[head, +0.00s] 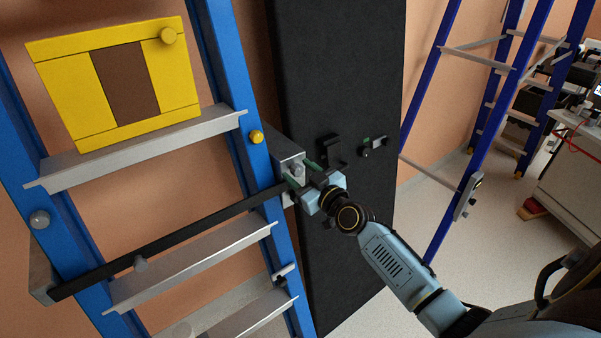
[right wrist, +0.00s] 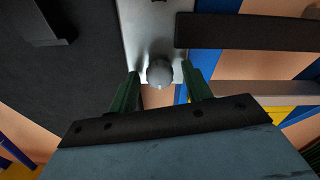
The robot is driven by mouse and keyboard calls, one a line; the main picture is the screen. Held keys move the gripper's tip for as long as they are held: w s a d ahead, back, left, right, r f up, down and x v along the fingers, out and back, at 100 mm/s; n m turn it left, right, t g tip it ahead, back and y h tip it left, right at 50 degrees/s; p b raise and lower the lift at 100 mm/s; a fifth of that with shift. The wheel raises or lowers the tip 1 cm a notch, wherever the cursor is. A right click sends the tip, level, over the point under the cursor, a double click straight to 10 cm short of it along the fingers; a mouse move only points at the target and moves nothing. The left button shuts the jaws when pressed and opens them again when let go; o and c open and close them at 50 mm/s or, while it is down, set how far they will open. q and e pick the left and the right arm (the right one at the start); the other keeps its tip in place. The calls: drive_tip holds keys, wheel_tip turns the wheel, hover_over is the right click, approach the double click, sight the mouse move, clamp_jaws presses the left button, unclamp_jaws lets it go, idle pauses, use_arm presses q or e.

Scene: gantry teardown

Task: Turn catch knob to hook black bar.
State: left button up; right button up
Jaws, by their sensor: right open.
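The black bar (head: 170,243) slants across the blue ladder in the head view, rising toward a grey metal bracket (head: 287,150) at the ladder's right rail. In the right wrist view the bar's end (right wrist: 245,32) lies over the metal plate (right wrist: 140,22). The round grey catch knob (right wrist: 159,74) is at the plate's edge, between the green fingers of my right gripper (right wrist: 160,80). The fingers are apart, with gaps visible on both sides of the knob. In the head view my right gripper (head: 306,177) is at the bracket and partly hides it. My left gripper is out of view.
A tall black panel (head: 345,70) stands behind my gripper, with a black hook (head: 329,152) and a small latch (head: 373,146) on it. A yellow frame (head: 70,75) is at the upper left of the blue ladder (head: 228,60). Open floor lies at right.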

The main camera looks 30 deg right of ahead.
drive_tip(key=shift+w, duration=0.1)
drive_tip(key=c, duration=1)
drive_tip(key=shift+m, duration=0.3)
drive_tip(key=m, duration=0.3)
drive_tip(key=shift+m, duration=0.3)
drive_tip(key=m, duration=0.4)
drive_tip(key=shift+m, duration=0.4)
drive_tip(key=m, duration=0.4)
drive_tip(key=shift+m, duration=2.4)
